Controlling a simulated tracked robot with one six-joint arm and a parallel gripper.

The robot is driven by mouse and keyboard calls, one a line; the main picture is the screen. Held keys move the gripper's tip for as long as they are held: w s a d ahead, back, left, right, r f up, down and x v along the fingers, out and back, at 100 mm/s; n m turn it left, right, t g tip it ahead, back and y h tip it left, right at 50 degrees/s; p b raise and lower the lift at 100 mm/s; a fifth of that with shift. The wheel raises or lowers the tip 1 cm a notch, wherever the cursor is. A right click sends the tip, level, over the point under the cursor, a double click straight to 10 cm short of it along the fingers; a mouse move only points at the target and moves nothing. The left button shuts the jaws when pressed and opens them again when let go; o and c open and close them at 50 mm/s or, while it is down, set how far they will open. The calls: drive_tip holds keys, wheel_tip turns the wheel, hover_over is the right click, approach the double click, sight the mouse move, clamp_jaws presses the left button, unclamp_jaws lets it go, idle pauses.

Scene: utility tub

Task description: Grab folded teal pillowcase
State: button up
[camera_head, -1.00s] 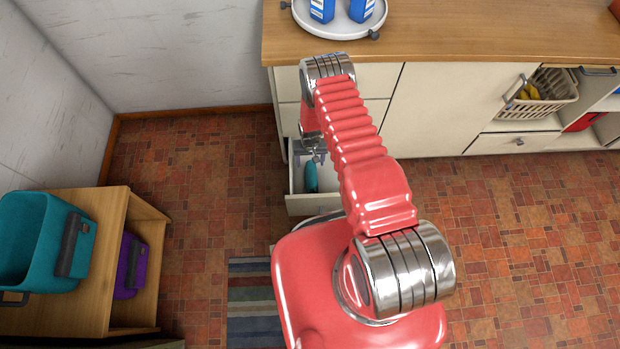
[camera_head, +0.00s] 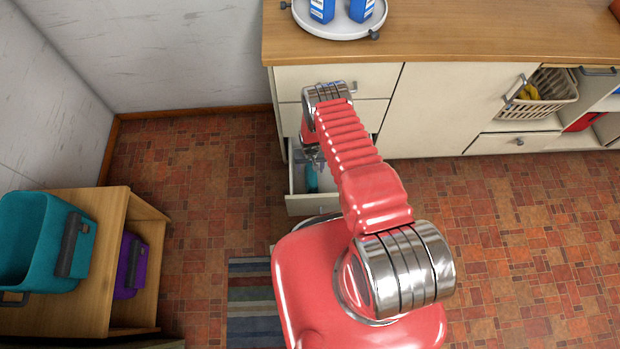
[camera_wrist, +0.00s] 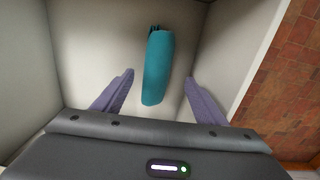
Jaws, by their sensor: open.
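The folded teal pillowcase (camera_wrist: 157,66) lies on the floor of the open drawer (camera_head: 311,205), long and narrow like a roll. In the head view a small part of the pillowcase (camera_head: 311,178) shows below my gripper (camera_head: 316,160). In the wrist view my gripper (camera_wrist: 158,95) is open, with one purple finger on each side of the pillowcase's near end. The fingers are apart from the cloth, with a gap on both sides. The height of the fingertips above it is hard to tell.
The drawer walls stand close around my gripper. The counter (camera_head: 450,38) overhangs above, with a round white tray (camera_head: 340,22) holding blue packages. A teal tub (camera_head: 40,240) stands on a wooden shelf at left.

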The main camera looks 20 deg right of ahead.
sight(311, 173)
drive_tip(key=shift+f, duration=0.1)
drive_tip(key=shift+s+f, duration=0.15)
drive_tip(key=shift+f, duration=0.55)
drive_tip(key=shift+s+f, duration=0.1)
drive_tip(key=shift+f, duration=1.7)
drive_tip(key=shift+w, duration=0.1)
drive_tip(key=c, duration=1.6)
drive_tip(key=shift+r, duration=0.15)
drive_tip(key=shift+r, duration=4.9)
